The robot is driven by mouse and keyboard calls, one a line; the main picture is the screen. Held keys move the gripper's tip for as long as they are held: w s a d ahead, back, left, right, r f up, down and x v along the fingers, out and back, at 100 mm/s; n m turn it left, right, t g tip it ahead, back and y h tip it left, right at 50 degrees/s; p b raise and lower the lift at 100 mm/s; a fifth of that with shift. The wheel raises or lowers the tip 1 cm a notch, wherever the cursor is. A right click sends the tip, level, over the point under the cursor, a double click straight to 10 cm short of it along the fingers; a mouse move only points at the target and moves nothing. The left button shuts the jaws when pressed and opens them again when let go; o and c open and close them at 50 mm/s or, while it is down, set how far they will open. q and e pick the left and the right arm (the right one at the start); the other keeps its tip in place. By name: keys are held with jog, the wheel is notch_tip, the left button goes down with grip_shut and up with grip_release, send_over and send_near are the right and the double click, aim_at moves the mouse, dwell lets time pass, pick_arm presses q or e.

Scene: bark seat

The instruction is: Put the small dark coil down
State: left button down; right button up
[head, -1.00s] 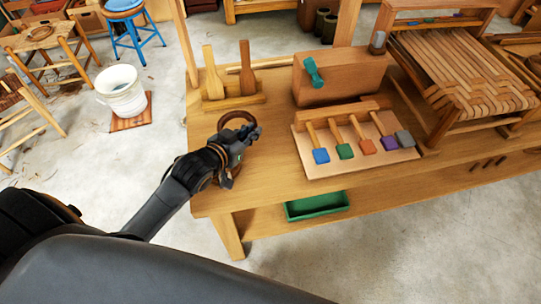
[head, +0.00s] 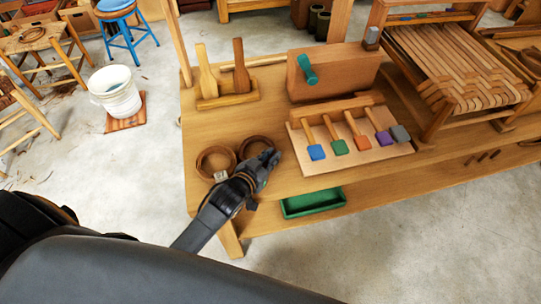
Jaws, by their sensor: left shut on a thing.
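A small dark brown coil (head: 249,140) shows at my left gripper (head: 268,160), which is shut on it, near the front left of the wooden workbench (head: 290,185). The fingers and wrist hide part of its near side. I cannot tell whether it touches the bench top or hangs just above it. A second brown coil (head: 201,158), with a pale tag, lies flat on the bench just left of the held one. My right gripper is not in view.
A board with several coloured-headed tools (head: 360,158) lies right of my gripper. A wooden block with a green handle (head: 335,75) and a paddle stand (head: 228,99) are behind. A green tray (head: 313,204) sits below. Bench behind the coils is clear.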

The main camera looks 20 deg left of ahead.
pick_arm(q)
jog(key=c, duration=1.7)
grip_release()
jog(key=shift+f, duration=0.1)
jog(key=shift+c, duration=0.2)
jog(key=o, duration=0.4)
